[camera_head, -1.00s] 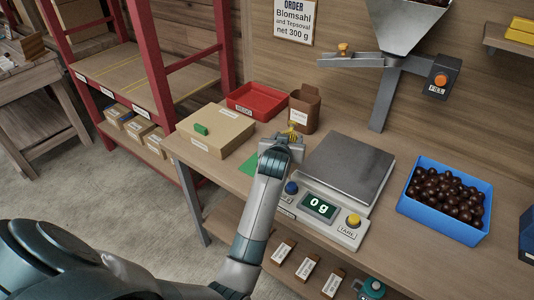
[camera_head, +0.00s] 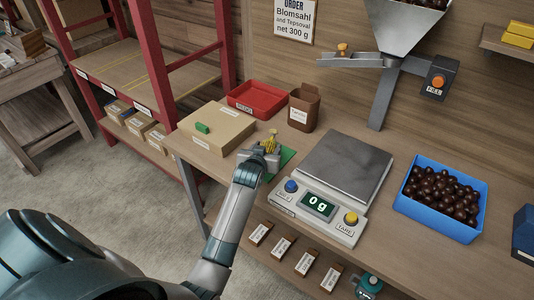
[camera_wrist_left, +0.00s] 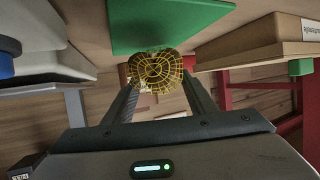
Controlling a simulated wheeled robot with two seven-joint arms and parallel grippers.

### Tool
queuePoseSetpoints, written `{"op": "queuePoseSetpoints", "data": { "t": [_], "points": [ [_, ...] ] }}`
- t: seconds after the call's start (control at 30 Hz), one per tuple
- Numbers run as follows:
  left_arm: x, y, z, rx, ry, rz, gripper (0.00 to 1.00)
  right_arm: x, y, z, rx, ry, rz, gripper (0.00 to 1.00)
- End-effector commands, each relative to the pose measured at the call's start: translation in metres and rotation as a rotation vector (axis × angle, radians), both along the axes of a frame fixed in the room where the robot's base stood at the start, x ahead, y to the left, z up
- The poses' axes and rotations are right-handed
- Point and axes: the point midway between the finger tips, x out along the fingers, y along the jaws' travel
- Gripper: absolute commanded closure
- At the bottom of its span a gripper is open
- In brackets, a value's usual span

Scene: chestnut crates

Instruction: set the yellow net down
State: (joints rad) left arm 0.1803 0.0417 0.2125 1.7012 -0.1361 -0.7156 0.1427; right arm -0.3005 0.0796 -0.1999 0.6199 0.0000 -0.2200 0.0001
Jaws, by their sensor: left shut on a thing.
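The yellow net (camera_head: 271,144) is a small mesh bundle held in my left gripper (camera_head: 264,151), at the left part of the bench. In the left wrist view the net (camera_wrist_left: 157,72) sits between the two fingers of the left gripper (camera_wrist_left: 158,86), which are shut on it. A green mat (camera_head: 287,157) lies on the bench, partly hidden behind the gripper; it also shows in the left wrist view (camera_wrist_left: 165,25), beyond the net. I cannot tell whether the net touches anything below it. My right gripper is not in view.
A scale (camera_head: 345,175) reading 0 g stands to the right. A blue crate (camera_head: 440,212) holds chestnuts.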

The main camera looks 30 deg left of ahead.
Motion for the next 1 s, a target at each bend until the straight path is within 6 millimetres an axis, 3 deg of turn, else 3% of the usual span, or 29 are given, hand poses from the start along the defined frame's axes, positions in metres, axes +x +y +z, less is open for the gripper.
{"op": "queuePoseSetpoints", "data": {
  "t": [0.23,0.63,0.67,0.73,1.0],
  "points": [
    [0.000,0.000,-0.024,0.001,0.000,0.000,0.80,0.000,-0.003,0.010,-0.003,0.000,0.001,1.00],
    [0.000,0.000,-0.029,0.000,-0.001,0.000,0.80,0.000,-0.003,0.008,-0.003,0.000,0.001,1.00],
    [0.000,0.000,-0.030,0.000,0.000,0.000,0.46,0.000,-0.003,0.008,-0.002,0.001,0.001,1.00],
    [0.000,0.000,-0.029,0.000,0.000,0.000,0.30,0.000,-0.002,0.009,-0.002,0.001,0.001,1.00],
    [0.000,0.000,-0.029,0.000,0.000,0.000,0.30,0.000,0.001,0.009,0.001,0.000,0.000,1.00]
  ]
}}
